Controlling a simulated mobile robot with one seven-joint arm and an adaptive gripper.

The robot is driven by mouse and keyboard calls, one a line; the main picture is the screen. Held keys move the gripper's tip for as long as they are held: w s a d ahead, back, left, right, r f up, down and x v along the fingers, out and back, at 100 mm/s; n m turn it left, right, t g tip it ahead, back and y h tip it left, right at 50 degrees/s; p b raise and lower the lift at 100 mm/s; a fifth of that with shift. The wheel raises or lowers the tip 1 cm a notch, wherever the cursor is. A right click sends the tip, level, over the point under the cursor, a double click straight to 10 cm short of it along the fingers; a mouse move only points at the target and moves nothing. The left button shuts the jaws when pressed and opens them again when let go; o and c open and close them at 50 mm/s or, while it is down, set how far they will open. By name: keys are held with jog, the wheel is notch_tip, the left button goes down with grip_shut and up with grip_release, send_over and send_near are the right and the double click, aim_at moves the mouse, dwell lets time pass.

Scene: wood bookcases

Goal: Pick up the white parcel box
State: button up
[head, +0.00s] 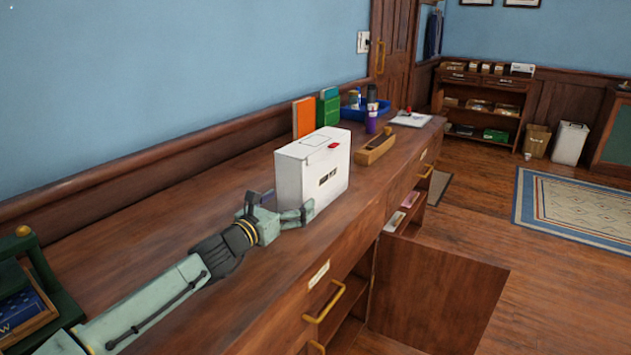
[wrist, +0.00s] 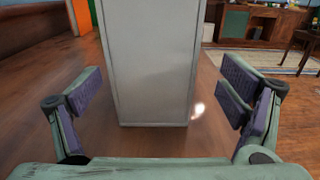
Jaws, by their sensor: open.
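The white parcel box (head: 312,170) stands upright on the wooden counter (head: 200,250). My gripper (head: 284,206) is open at the near left end of the box, low over the counter. In the wrist view the narrow end of the box (wrist: 150,70) rises straight ahead, between the lines of the two spread fingers (wrist: 160,92). Gaps show on both sides, and neither finger appears to touch it. The far side of the box is hidden.
Orange (head: 304,117) and green (head: 328,107) books stand behind the box. A dark green rack with a blue book (head: 25,310) is at near left. The counter's front edge lies right.

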aim_at(323, 180)
jog(key=p+x, duration=0.1)
jog(key=x, duration=0.1)
jog(key=p+x, duration=0.1)
jog(key=x, duration=0.2)
jog(key=shift+w+a+r, duration=0.2)
jog(key=shift+w+a, duration=0.05)
jog(key=shift+w+d+f, duration=0.1)
jog(key=shift+w+d, duration=0.05)
jog(key=shift+w, duration=0.1)
jog(key=c, duration=1.5)
jog(key=shift+c, duration=0.2)
